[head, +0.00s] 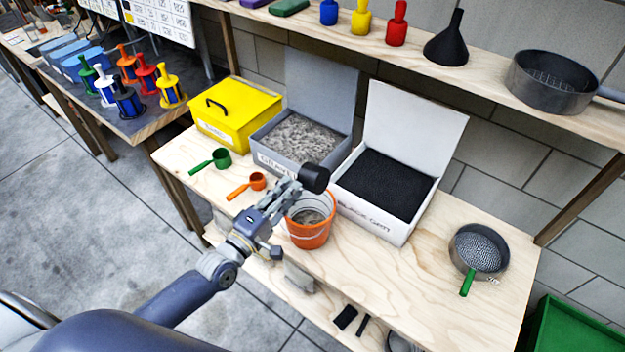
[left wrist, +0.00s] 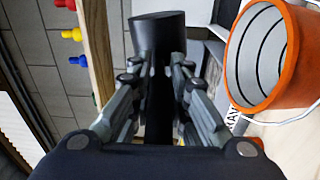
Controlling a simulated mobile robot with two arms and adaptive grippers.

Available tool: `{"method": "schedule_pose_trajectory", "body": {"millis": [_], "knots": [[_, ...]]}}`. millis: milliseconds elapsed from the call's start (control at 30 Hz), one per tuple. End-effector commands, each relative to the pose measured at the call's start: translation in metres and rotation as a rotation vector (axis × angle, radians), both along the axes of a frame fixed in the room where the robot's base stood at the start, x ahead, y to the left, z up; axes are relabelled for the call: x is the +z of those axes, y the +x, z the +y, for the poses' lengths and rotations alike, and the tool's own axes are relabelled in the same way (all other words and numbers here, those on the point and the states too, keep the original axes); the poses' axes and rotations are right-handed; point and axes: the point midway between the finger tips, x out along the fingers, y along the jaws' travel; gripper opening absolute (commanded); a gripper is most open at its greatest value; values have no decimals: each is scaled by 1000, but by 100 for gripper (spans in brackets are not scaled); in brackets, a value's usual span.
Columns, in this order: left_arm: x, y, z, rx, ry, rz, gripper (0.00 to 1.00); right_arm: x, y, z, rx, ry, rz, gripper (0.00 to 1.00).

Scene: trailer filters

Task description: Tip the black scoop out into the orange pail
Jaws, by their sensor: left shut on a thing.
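The black scoop (head: 314,178) is held in my left gripper (head: 293,186), whose fingers are shut on its handle. The scoop's cup is above the rear rim of the orange pail (head: 311,238) and apart from it. The cup looks tilted; its contents cannot be seen. The pail stands upright on the wooden bench, with grey grainy material inside. In the left wrist view the scoop (left wrist: 157,42) projects beyond the fingers (left wrist: 157,80), its handle between them, and the pail (left wrist: 242,75) is at the right. My right gripper is not in view.
A white box of black grit (head: 375,222) stands right of the pail, a gravel box (head: 268,160) behind it. Orange (head: 257,181) and green (head: 221,158) scoops lie left. A green-handled sieve (head: 467,283) is far right. The bench between pail and sieve is clear.

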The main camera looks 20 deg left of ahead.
Motion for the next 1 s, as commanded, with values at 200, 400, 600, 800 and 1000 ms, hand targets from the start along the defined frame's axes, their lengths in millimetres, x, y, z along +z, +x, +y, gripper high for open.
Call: {"method": "schedule_pose_trajectory", "body": {"millis": [200, 400, 600, 800, 1000], "knots": [[5, 0, 0, 1, 92, -36, 0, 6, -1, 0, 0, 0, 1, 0], [17, 0, 0, 1, 478, -177, 0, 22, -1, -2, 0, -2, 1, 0], [27, 0, 0, 1, 874, -323, 0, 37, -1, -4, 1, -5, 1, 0], [36, 0, 0, 2, 1268, -467, 0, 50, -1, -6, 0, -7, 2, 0], [41, 0, 0, 0, 1583, -583, 0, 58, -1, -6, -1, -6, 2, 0]]}}
